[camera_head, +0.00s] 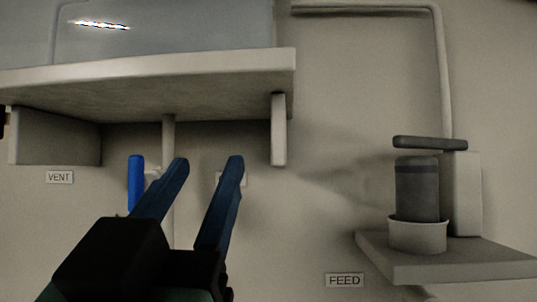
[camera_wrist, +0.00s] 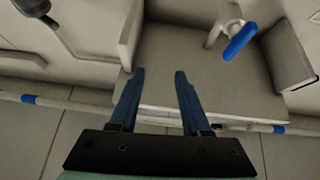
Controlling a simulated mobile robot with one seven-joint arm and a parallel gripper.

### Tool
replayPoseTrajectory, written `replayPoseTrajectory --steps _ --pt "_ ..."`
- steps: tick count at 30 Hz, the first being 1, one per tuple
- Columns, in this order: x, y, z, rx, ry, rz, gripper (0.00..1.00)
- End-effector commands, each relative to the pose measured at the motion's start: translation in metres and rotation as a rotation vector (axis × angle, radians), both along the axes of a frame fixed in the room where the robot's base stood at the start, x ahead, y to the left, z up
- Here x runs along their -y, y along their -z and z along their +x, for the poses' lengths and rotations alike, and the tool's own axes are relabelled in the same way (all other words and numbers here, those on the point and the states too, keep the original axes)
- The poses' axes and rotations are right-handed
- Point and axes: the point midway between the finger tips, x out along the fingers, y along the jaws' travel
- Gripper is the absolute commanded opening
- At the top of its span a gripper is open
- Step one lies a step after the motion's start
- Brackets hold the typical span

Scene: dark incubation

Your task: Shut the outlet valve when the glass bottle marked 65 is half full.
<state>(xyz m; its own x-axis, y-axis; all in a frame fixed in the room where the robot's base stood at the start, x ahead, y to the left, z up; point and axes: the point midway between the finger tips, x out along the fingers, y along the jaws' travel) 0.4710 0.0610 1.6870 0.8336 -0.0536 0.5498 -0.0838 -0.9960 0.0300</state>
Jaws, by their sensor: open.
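A blue valve handle (camera_head: 136,183) on a pale stem stands upright on the wall under the shelf. It also shows at the upper right of the wrist view (camera_wrist: 240,41). I cannot tell from a label whether it is the outlet valve. My gripper (camera_head: 208,163) is open and empty, with its dark blue fingers apart. In the head view its fingers are to the right of the handle; in the wrist view my gripper (camera_wrist: 159,71) is left of and below it. A small label behind the fingers is mostly hidden. No glass bottle marked 65 can be made out.
A shelf (camera_head: 190,68) with a grey translucent vessel (camera_head: 170,28) is above. VENT (camera_head: 60,177) and FEED (camera_head: 344,280) labels are on the wall. A dark cylinder (camera_head: 417,190) in a pale cup stands on a right-hand ledge (camera_head: 460,262). The wall between is clear.

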Motion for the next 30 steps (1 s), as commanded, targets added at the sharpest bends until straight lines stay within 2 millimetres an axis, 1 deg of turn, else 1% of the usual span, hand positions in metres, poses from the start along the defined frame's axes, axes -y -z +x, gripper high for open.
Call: replayPoseTrajectory --steps 1,4,7,9,13,16,19,23,26,30 --pt "-0.014 -0.014 -0.001 -0.033 -0.008 0.008 0.47" --pt "-0.034 -0.022 -0.002 -0.131 0.002 0.020 0.47" --pt "-0.055 -0.026 -0.008 -0.249 -0.001 0.037 0.47" --pt "-0.068 -0.025 -0.014 -0.336 -0.007 0.048 0.47" --pt "-0.088 -0.019 -0.027 -0.475 -0.024 0.062 0.47" --pt "-0.097 -0.013 -0.035 -0.546 -0.036 0.066 0.47" --pt "-0.101 -0.010 -0.038 -0.581 -0.041 0.067 0.47" --pt "-0.101 -0.009 -0.030 -0.592 -0.037 0.066 0.47" --pt "-0.100 -0.010 -0.015 -0.592 -0.036 0.064 0.47" --pt "-0.099 -0.011 0.014 -0.592 -0.036 0.064 0.47"
